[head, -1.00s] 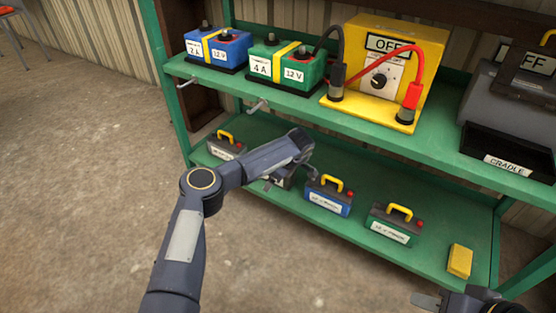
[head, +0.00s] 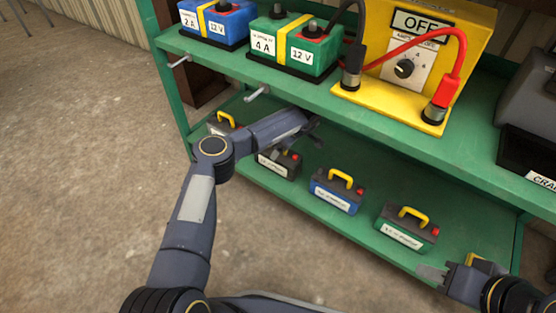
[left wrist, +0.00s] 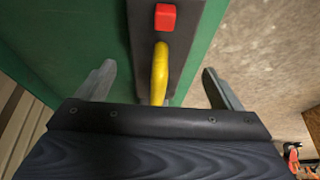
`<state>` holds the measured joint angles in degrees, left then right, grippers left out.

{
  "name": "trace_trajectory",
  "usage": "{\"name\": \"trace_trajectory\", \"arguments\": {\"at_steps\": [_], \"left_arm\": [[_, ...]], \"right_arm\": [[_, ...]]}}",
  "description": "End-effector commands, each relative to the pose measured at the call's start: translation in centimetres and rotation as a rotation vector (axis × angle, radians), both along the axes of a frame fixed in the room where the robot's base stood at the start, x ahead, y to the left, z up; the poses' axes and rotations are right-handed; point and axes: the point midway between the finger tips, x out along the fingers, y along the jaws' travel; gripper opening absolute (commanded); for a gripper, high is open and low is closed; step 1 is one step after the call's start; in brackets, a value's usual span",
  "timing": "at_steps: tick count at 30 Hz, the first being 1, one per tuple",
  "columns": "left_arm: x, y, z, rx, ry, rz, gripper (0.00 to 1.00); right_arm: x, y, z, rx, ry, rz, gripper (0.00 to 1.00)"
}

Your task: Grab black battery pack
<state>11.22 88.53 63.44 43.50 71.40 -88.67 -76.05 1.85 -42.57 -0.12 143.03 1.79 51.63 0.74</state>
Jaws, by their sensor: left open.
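Two black battery packs are on the lower green shelf. One (head: 280,164) sits under my left gripper (head: 298,138), which hides its handle in the head view; the other (head: 222,125) is farther left, partly behind my left arm. In the left wrist view a dark pack (left wrist: 143,38) with a yellow handle (left wrist: 159,72) and red button lies between the spread fingers of my left gripper (left wrist: 158,76). The fingers are open and empty. My right gripper (head: 444,274) is at the lower right, away from the black packs; its finger gap is unclear.
A blue pack (head: 335,192) and a green pack (head: 406,229) stand to the right on the lower shelf (head: 300,225).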

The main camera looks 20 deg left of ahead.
Motion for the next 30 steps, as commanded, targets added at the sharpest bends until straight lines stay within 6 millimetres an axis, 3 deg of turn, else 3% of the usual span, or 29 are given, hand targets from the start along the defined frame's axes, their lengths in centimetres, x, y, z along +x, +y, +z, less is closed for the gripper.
{"name": "trace_trajectory", "arguments": {"at_steps": [3,6,14,30], "left_arm": [[0.5,1.2,-2.2,-0.001,0.001,0.004,0.87],[0.7,1.7,-3.3,0.0,0.001,0.001,0.87],[0.8,1.9,-3.5,0.001,0.0,0.0,0.87],[0.8,1.9,-3.5,0.001,0.0,0.0,0.19]], "right_arm": [[0.0,0.0,-2.1,0.0,0.0,0.0,0.36],[0.0,0.0,-2.7,0.0,0.0,0.0,0.36],[0.0,0.0,-2.7,0.0,0.0,0.0,0.36],[0.0,0.0,-2.7,0.0,0.0,0.0,0.36]]}}
